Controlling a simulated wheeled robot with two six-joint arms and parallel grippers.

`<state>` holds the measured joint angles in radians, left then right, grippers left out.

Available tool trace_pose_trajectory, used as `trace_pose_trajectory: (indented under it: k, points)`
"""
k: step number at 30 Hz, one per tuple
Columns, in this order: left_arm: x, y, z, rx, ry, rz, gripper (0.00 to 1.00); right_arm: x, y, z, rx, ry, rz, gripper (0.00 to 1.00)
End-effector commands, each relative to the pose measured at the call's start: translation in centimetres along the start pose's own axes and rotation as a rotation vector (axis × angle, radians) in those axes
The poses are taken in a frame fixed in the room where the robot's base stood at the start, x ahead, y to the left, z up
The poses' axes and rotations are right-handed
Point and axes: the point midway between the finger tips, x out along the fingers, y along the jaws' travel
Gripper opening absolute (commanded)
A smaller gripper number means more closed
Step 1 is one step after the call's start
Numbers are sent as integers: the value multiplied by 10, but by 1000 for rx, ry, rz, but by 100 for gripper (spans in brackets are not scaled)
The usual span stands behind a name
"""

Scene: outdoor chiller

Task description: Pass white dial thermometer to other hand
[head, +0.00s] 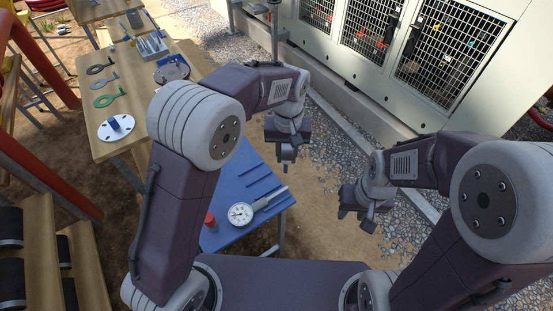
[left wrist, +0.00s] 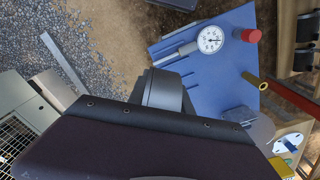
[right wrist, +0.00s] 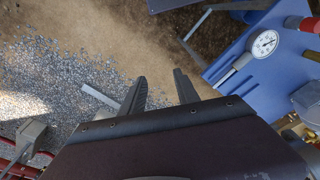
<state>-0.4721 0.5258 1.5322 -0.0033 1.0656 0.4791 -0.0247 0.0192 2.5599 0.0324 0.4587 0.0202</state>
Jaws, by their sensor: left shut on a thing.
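The white dial thermometer (head: 240,213) lies on the blue table, its round white face up and its grey stem pointing right and away. It also shows in the left wrist view (left wrist: 211,40) and the right wrist view (right wrist: 264,43). My left gripper (head: 286,165) is beyond the stem's far end, apparently above the table. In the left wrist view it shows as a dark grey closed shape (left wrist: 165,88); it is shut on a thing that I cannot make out. My right gripper (right wrist: 160,82) is open and empty, right of the table and over the ground.
The blue table (head: 235,172) has raised ridges and a red-capped object (head: 210,220) beside the dial. A wooden bench (head: 130,70) at the left carries rings, a tray and a white disc (head: 116,128). The chiller cabinet (head: 400,50) stands behind. Bare ground lies between the arms.

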Motion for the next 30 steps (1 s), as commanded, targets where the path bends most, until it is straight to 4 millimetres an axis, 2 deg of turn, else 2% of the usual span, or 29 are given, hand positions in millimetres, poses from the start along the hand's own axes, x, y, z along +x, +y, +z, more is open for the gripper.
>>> trace_pose_trajectory:
  k: [1, 4, 6, 8, 11, 14, 15, 19, 21, 24, 27, 30]
  points:
    - [0, 0, 0, -1, 0, 0, 0, 0, 0, 0, 4, -4, -1, 53]
    - [0, 0, 0, 0, 0, 0, 0, 4, -2, 4, 72, -81, -22, 81]
    - [0, 0, 0, 1, 0, 0, 0, 8, -8, 10, 181, -205, -68, 100]
    - [0, 0, 0, 1, 0, 0, 0, 9, -21, 14, 305, -353, -140, 100]
    - [0, 0, 0, 1, 1, 0, 0, 0, -54, 7, 514, -619, -330, 100]
    - [0, 0, 0, 2, 1, 0, 0, -20, -85, -24, 697, -851, -580, 100]
    - [0, 0, 0, 2, 1, 0, 0, -30, -92, -41, 752, -930, -688, 100]
    - [0, 0, 0, 2, 1, 0, 0, -61, -92, -92, 845, -1118, -1021, 100]
    - [0, 0, 0, 2, 1, 0, 0, -61, -94, -121, 998, -1161, -1080, 100]
    - [0, 0, 0, 2, 1, 0, 0, -59, -93, -149, 1152, -1211, -1132, 100]
    - [0, 0, 0, 2, 1, 0, 0, -59, -91, -161, 1217, -1237, -1156, 100]
    - [0, 0, 0, 2, 1, 0, 0, -59, -91, -163, 1229, -1242, -1160, 100]
